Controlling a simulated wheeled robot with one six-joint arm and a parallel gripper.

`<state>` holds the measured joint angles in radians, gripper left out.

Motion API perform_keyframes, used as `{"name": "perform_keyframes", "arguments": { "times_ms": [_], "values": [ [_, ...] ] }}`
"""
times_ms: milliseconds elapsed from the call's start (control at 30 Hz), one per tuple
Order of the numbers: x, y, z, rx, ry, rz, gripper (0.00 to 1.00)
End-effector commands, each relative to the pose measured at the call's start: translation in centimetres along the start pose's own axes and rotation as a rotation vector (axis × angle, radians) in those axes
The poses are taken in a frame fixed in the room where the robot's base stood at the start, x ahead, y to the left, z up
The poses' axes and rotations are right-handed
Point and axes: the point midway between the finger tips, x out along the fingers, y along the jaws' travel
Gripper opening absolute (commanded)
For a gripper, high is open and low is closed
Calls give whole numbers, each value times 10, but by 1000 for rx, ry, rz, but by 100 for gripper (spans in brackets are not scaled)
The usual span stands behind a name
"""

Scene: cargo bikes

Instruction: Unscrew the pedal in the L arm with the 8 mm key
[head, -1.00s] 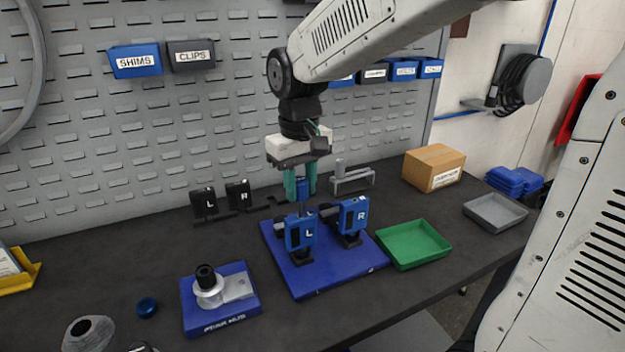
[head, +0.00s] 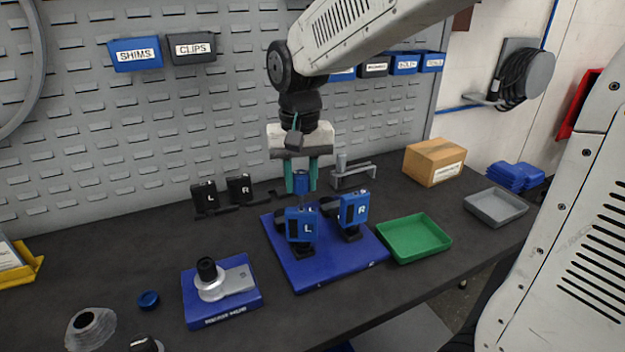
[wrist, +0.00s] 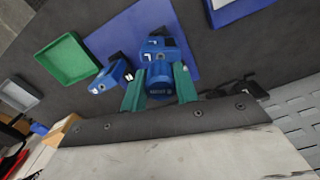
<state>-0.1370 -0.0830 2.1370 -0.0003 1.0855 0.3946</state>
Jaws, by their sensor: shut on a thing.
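My gripper (head: 301,176), with teal fingers, points down and is shut on the blue handle of a key (head: 301,183). The handle also shows between the fingers in the wrist view (wrist: 159,88). The key's thin shaft runs down behind the blue pedal marked L (head: 301,226); its tip is hidden, so I cannot tell how it sits in the arm. The L pedal stands upright in a dark holder on a blue base plate (head: 360,261). The pedal marked R (head: 354,209) stands beside it to the right and shows left of my gripper in the wrist view (wrist: 104,82).
A green tray (head: 428,249) lies right of the base plate, with a grey tray (head: 510,215) and cardboard box (head: 434,163) beyond. Black L and R blocks (head: 205,197) and a grey bracket (head: 352,178) stand behind. A blue fixture (head: 205,318) sits front left.

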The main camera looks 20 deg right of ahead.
Motion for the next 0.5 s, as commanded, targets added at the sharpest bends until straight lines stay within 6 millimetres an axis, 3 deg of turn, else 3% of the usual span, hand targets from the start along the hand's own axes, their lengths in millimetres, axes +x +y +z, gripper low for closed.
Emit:
{"name": "perform_keyframes", "arguments": {
  "times_ms": [100,500],
  "values": [
    [2,0,1,90,-5,2,0],
    [3,0,1,158,-7,3,0]
  ]
}}
